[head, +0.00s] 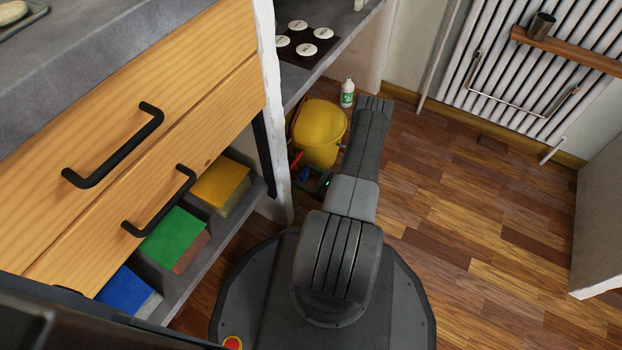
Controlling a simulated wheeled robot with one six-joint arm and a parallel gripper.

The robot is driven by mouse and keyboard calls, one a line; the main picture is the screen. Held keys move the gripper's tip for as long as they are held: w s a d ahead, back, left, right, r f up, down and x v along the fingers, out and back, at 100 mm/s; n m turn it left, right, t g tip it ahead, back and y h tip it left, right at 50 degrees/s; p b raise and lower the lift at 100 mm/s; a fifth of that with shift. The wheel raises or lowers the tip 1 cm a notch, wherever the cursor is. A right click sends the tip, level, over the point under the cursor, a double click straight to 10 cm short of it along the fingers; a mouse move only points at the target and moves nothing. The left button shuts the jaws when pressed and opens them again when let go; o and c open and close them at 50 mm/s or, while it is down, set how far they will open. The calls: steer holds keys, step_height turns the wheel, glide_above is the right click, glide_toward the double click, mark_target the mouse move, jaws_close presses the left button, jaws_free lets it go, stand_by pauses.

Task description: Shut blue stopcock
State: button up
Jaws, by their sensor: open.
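A small blue piece, which looks like the blue stopcock (304,174), shows low in the gap under the counter, in front of a yellow bucket (320,132). A red piece (296,159), perhaps another stopcock handle, is just above and left of it. My gripper (311,182) is at the end of my arm, turned left into the gap, close beside the blue piece. It is open, and its fingers are small and partly hidden by my arm. I cannot tell whether it touches the blue piece, or which way the handle is turned.
A white bottle with a green label (347,94) stands behind the bucket. A white wall edge (272,110) and wooden drawers with black handles (113,145) close off the left. The wooden floor (470,220) on the right is clear, up to a radiator (520,65).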

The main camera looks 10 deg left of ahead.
steer(key=p+v, duration=0.2)
steer(key=v, duration=1.2)
steer(key=shift+a, duration=0.15)
steer(key=shift+b+x, duration=1.05)
steer(key=shift+x, duration=5.8)
steer(key=p+v, duration=0.2)
steer(key=v, duration=1.2)
steer(key=b+x, duration=0.2)
steer(key=x, duration=1.1)
steer(key=shift+w+a, duration=0.1)
steer(key=shift+a, duration=0.15)
steer(key=shift+w+a, duration=0.15)
steer(key=shift+a, duration=0.15)
steer(key=n, duration=0.6)
steer(key=shift+w+d, duration=0.1)
steer(key=n, duration=0.6)
steer(key=shift+r, duration=0.15)
